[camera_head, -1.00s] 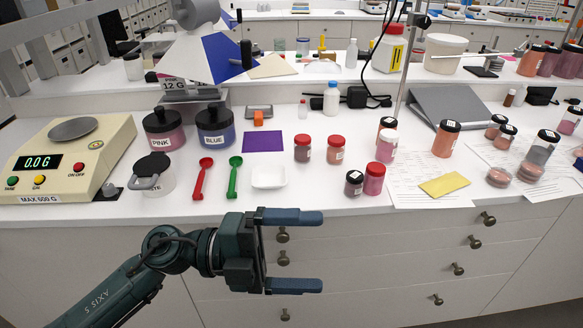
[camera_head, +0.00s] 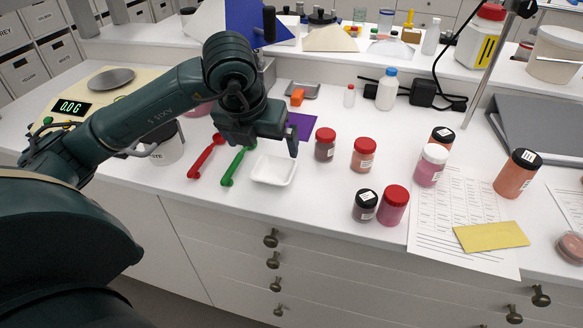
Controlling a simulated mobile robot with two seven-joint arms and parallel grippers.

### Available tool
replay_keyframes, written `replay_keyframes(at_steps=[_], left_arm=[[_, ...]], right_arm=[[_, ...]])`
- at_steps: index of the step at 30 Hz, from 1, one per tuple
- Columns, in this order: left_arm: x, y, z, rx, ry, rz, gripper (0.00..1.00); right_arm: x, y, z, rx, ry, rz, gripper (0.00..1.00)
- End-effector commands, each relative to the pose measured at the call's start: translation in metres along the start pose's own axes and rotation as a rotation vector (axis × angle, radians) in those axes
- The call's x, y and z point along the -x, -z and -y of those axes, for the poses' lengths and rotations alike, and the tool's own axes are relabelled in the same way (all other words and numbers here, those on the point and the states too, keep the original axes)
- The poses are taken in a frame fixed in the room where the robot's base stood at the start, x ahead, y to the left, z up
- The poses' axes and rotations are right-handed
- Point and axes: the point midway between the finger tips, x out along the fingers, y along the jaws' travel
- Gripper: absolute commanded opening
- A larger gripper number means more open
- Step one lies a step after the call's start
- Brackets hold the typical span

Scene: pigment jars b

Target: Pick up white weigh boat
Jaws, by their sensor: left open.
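The white weigh boat (camera_head: 274,170) is a small square dish lying empty on the white bench, right of the green scoop (camera_head: 238,163). My left gripper (camera_head: 268,146) is open and points down just behind and above the boat. One finger shows at the boat's back right corner; the other is mostly hidden by the hand. The boat's far rim is close to the hand, and I cannot tell whether they touch. My right gripper is not in view.
A red scoop (camera_head: 205,157) lies left of the green one. Red-lidded jars (camera_head: 325,144) stand right of the boat, with a purple card (camera_head: 301,126) behind. A scale (camera_head: 112,78) is at the left. The bench's front edge is close below the boat.

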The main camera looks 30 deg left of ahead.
Motion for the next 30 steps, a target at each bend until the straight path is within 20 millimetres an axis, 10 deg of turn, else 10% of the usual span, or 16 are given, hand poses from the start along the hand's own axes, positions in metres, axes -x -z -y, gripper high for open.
replay_keyframes(at_steps=[30], left_arm=[[-0.128, -0.013, -0.001, 0.004, -0.007, 0.001, 1.00]], right_arm=[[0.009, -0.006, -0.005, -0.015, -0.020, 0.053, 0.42]])
